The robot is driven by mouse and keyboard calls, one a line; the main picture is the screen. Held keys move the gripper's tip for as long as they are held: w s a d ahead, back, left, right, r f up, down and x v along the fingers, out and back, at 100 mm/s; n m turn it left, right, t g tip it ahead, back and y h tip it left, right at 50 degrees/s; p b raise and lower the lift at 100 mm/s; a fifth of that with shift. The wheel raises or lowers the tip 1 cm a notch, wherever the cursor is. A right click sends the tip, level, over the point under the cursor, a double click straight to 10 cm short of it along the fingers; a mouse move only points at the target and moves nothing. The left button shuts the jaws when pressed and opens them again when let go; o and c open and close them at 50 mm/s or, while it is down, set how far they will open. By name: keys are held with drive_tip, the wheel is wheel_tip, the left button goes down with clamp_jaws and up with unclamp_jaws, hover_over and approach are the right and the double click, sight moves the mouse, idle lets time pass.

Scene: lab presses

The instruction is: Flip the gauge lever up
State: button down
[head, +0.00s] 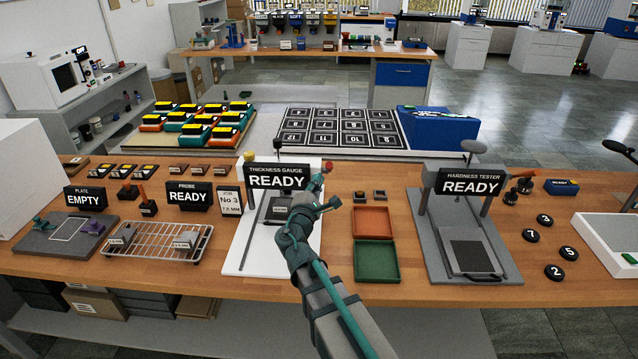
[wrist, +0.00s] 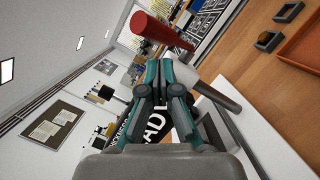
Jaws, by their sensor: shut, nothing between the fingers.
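The thickness gauge (head: 246,225) stands on the bench with a white base plate and a sign (head: 277,177) reading READY. Its red-ended lever (head: 328,168) shows at the right of the sign in the head view. My gripper (head: 318,187) is at the gauge's right side, near the lever. Its fingers (wrist: 162,65) are shut and empty. I cannot tell whether they touch the lever. My arm hides part of the gauge's right side.
An orange tray (head: 371,222) and a green tray (head: 376,261) lie right of my arm. The hardness tester (head: 434,230) stands further right. A wire rack (head: 150,250) is left of the gauge. Two small dark blocks lie behind the orange tray.

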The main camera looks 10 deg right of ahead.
drive_tip(key=s+a+r+b, duration=0.3)
drive_tip(key=s+a, duration=0.3)
drive_tip(key=s, duration=0.2)
drive_tip(key=shift+s+r, duration=0.3)
drive_tip(key=shift+s, duration=0.05)
